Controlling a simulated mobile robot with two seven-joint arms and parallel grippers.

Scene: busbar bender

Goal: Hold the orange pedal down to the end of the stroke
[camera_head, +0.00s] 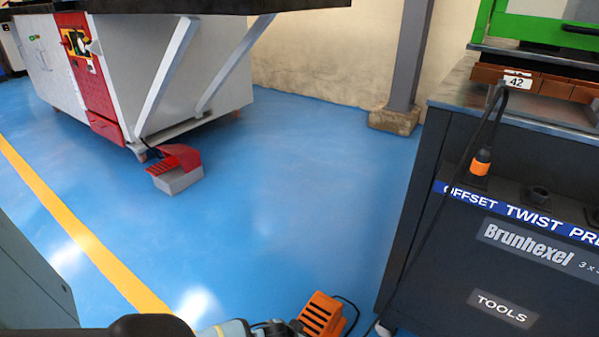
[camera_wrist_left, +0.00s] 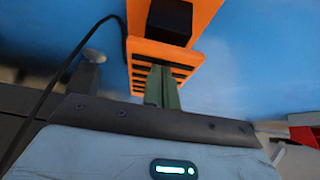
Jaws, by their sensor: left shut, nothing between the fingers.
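The orange pedal (camera_head: 321,315) stands on the blue floor at the bottom edge of the head view, with dark slots on its face. In the left wrist view the orange pedal (camera_wrist_left: 188,55) fills the top middle, with a black block on it. My left gripper (camera_wrist_left: 161,72) is shut and empty; its greenish fingers lie over the slotted part of the pedal. Whether the fingertips touch it, and how far it is pressed, I cannot tell. In the head view my left arm reaches the pedal's left side. My right gripper is not in view.
A black cable (camera_head: 351,310) runs beside the pedal. The dark press cabinet (camera_head: 430,230) stands close on the right. A red pedal on a grey base (camera_head: 180,178) is by the white machine (camera_head: 150,70) at upper left. The blue floor between is clear.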

